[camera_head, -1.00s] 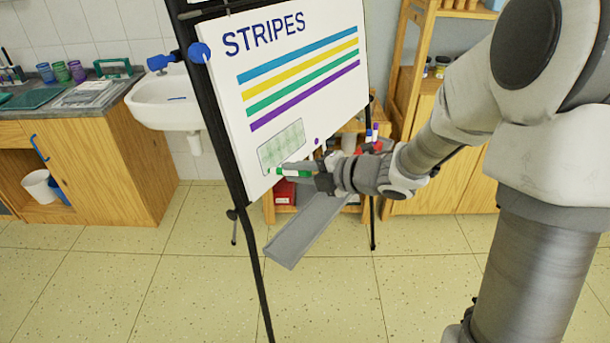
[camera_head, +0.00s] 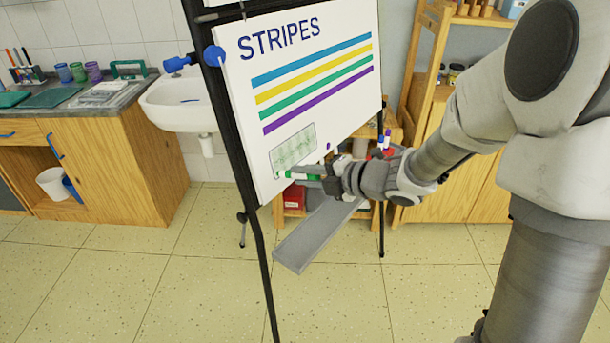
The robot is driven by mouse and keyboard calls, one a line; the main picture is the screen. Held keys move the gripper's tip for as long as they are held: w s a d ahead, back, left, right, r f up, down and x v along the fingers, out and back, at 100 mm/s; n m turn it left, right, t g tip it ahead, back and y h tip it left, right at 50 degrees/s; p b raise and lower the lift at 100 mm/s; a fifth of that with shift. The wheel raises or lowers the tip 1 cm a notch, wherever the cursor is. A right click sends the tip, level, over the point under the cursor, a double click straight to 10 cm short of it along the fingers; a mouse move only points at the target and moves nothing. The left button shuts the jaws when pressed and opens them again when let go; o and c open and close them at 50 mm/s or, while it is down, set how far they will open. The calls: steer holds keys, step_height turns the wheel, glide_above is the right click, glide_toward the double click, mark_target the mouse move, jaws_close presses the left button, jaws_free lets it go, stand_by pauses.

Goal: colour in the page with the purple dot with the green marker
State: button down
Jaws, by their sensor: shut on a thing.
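The page (camera_head: 352,25) on the easel reads STRIPES and has blue, yellow, green and purple bands. A small purple dot (camera_head: 328,146) is near its lower edge. Left of the dot, an outlined box (camera_head: 293,148) is filled with pale green strokes. My gripper (camera_head: 322,178) is shut on the green marker (camera_head: 300,176), which lies roughly level with its tip pointing left, at the lower left of the box. I cannot tell whether the tip touches the page. The fingers are partly hidden by my wrist.
The easel's grey tray (camera_head: 305,240) juts out below the page. Purple and red markers (camera_head: 386,143) stand behind my wrist. A white sink (camera_head: 180,102) and a wooden cabinet (camera_head: 120,165) are at left, wooden shelves (camera_head: 425,75) at right. The floor in front is clear.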

steer(key=shift+w+a+f, duration=0.1)
steer(key=shift+w+a, duration=0.2)
steer(key=shift+a, duration=0.1)
steer(key=shift+d, duration=0.1)
stand_by(0.3)
steer(key=shift+w+d, duration=0.5)
steer(key=shift+w, duration=0.2)
steer(key=shift+w, duration=0.15)
steer(key=shift+w+d, duration=0.45)
steer(key=shift+w, duration=0.2)
steer(key=shift+p, duration=0.3)
steer(key=shift+w+d, duration=0.5)
steer(key=shift+w, duration=0.2)
